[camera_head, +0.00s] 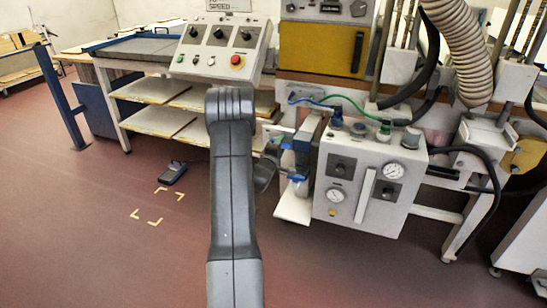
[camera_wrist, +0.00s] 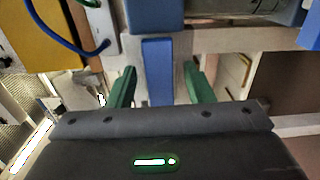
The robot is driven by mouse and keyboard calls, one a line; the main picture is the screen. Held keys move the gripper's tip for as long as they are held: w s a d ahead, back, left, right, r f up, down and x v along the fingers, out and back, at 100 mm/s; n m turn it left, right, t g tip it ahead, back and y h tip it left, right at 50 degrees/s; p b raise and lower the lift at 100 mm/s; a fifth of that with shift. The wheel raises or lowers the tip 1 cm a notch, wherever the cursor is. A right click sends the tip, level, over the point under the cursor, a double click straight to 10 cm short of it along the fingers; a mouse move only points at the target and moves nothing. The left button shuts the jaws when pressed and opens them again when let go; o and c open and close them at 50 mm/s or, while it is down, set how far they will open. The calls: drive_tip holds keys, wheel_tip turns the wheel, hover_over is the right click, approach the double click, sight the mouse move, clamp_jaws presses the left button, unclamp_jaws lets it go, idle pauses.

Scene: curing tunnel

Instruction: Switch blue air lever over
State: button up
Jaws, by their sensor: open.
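The blue air lever (camera_wrist: 158,72) is a flat blue bar in the wrist view, below a larger blue body (camera_wrist: 165,15). My gripper (camera_wrist: 160,87) is open, with one green finger on each side of the lever and a visible gap on both sides. The lever's near end comes down to the dark gripper body's edge in the picture; I cannot tell whether they touch. In the head view a small blue part, apparently the lever (camera_head: 296,178), shows beside the grey control box. My arm hides most of the gripper there.
The grey control box (camera_head: 340,215) with gauges and knobs stands right of the lever. A sloped button panel (camera_head: 220,45) and a shelved bench (camera_head: 150,92) are to the left. Blue and green hoses run above the box. The red floor at left is mostly clear.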

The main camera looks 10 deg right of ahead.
drive_tip(key=v, duration=1.2)
drive_tip(key=x, duration=1.3)
drive_tip(key=shift+w+d, duration=0.2)
drive_tip(key=shift+w, duration=0.05)
drive_tip(key=v, duration=1.4)
drive_tip(key=x, duration=1.4)
drive_tip(key=shift+w+f, duration=0.1)
drive_tip(key=shift+a+f+m+b, duration=0.1)
drive_tip(key=shift+f+m+b, duration=0.1)
drive_tip(key=shift+m+b, duration=0.5)
drive_tip(key=shift+f+m+b, duration=0.2)
drive_tip(key=shift+m+b, duration=0.1)
drive_tip(key=shift+m, duration=0.8)
